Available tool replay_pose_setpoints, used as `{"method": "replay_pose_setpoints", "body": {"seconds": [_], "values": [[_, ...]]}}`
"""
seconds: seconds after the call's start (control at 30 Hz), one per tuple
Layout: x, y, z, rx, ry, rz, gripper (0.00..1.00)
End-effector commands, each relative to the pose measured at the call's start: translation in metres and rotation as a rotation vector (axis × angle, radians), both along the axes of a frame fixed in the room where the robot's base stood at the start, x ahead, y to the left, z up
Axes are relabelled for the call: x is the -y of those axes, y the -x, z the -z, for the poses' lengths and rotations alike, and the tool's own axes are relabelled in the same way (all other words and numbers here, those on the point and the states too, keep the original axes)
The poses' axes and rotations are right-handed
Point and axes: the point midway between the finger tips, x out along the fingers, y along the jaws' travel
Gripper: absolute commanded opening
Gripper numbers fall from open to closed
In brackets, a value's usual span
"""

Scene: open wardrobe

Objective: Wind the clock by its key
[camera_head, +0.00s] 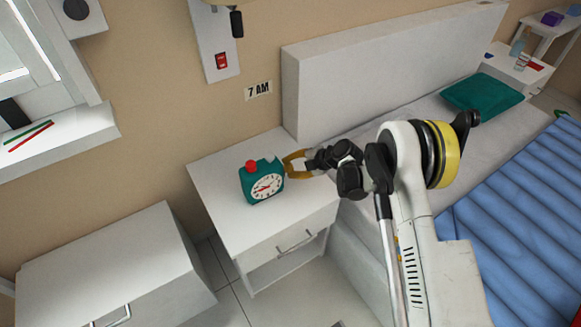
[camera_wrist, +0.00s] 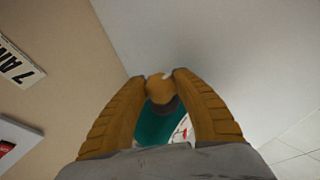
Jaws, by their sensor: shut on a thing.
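The clock (camera_head: 262,184) is teal with a white round dial and a red knob on top. It stands upright on the white nightstand (camera_head: 222,172), its dial turned toward the front. My gripper (camera_head: 287,164) reaches in from the right at the clock's side. In the wrist view, the orange fingers (camera_wrist: 161,76) are closed on a small tan, rounded key (camera_wrist: 160,90). Behind it are the clock's teal body (camera_wrist: 152,128) and a strip of its dial. The head view does not show the key, which is hidden by the fingers.
A bed with a white headboard (camera_head: 390,70), a teal pillow (camera_head: 482,94) and a blue cover (camera_head: 525,200) is to the right. A "7 AM" sign (camera_head: 258,90) and a red switch (camera_head: 222,61) are on the wall. A white cabinet (camera_head: 110,265) stands at lower left.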

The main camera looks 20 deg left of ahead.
Motion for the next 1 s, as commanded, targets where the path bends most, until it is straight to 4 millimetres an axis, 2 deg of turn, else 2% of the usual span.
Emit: {"method": "replay_pose_setpoints", "body": {"seconds": [1.0], "values": [[-0.0013,-0.0004,0.0003,-0.416,0.471,-0.002,0.04]]}}
